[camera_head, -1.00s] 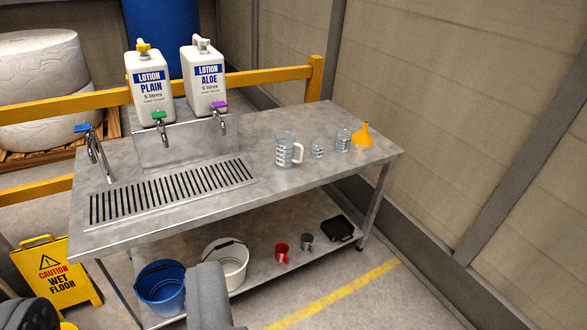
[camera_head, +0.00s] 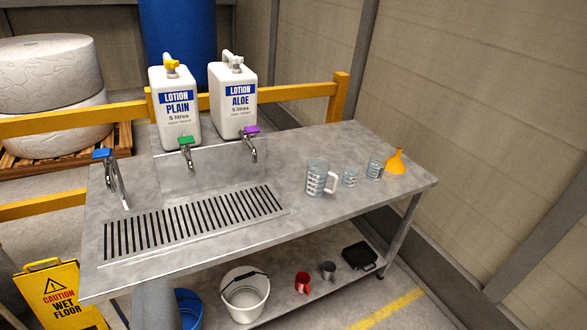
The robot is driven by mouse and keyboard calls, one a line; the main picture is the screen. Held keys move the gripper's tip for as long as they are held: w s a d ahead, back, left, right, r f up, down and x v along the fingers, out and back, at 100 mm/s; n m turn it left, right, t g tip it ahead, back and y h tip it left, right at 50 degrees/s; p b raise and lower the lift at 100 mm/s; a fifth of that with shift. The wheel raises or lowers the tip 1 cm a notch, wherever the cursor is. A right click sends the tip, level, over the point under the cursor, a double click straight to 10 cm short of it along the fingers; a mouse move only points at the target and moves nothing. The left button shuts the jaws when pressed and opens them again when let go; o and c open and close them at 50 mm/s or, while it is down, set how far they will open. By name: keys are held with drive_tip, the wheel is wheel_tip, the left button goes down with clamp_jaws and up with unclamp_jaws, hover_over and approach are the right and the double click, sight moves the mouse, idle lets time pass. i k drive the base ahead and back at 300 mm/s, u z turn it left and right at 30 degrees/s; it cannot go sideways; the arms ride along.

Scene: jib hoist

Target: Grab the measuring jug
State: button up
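The measuring jug (camera_head: 316,178) stands upright on the right half of the steel bench (camera_head: 290,240). It is clear, with dark markings and a white handle on its right side. Two smaller clear marked beakers stand to its right, a small one (camera_head: 350,177) and a slightly bigger one (camera_head: 375,168). My gripper is not in view, so I cannot see whether it is open or shut. Nothing is touching the jug.
An orange funnel (camera_head: 396,162) stands right of the beakers. Left are a drain grille (camera_head: 190,226), a blue-handled tap (camera_head: 116,180) and two lotion containers (camera_head: 177,110) (camera_head: 233,100) with taps. Buckets and mugs are on the lower shelf. A wet floor sign (camera_head: 58,296) stands front left.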

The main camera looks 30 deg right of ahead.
sight(321, 181)
drive_tip(key=z, duration=0.05)
drive_tip(key=i, duration=1.25)
drive_tip(key=z, duration=1.1)
drive_tip(key=i, duration=0.65)
drive_tip(key=z, duration=0.45)
